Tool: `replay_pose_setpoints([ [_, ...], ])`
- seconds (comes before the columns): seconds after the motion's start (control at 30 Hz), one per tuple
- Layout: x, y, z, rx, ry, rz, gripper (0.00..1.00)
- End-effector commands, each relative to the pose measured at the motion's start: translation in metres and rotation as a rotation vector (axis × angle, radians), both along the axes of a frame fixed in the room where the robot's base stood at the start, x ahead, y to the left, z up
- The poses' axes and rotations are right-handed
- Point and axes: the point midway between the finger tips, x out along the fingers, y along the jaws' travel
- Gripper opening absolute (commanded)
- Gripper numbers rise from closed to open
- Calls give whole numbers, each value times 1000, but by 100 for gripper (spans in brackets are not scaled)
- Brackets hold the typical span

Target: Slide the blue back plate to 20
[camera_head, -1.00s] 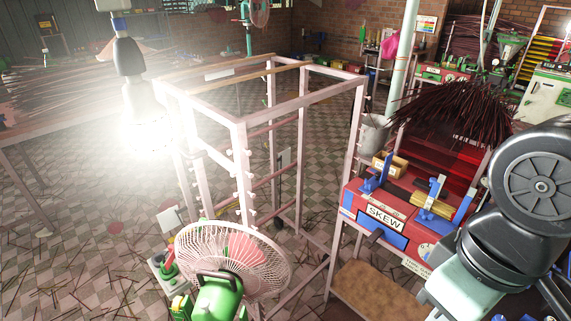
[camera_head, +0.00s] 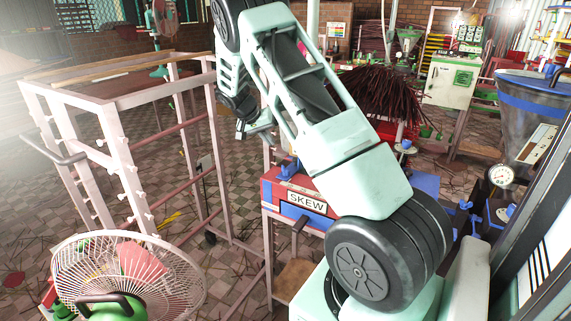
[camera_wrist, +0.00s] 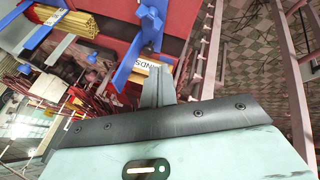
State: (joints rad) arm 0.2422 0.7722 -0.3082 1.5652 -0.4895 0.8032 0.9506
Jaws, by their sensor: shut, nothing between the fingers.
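The red machine with the SKEW label (camera_head: 305,201) stands right of centre in the head view. My arm hides much of its top; a small blue part (camera_head: 289,170) shows at its left end. In the wrist view a tall blue plate (camera_wrist: 130,59) stands beside my gripper (camera_wrist: 157,78), at its upper left. A blue bracket (camera_wrist: 151,20) is above it. Another blue plate (camera_wrist: 39,36) is at the far left, near yellow sticks (camera_wrist: 75,20). I cannot tell which blue part is the back plate, and no 20 mark is readable. My gripper is shut and empty; contact is unclear.
A white frame rack (camera_head: 115,150) stands left of the machine, with a fan (camera_head: 125,275) in front. Dark incense sticks (camera_head: 385,98) spread behind the machine. A hopper machine (camera_head: 530,115) with a gauge stands at the right. Tiled floor lies between rack and machine.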

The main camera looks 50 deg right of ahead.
Motion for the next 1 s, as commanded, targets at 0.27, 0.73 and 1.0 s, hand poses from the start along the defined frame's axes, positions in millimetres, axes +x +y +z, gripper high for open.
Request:
replay_pose_setpoints([
  [0.27,-9,-33,-20,-35,3,-41,0],
  [0.73,-22,-70,-80,-33,1,-37,0],
  [1.0,-23,-73,-87,-33,-1,-37,0],
])
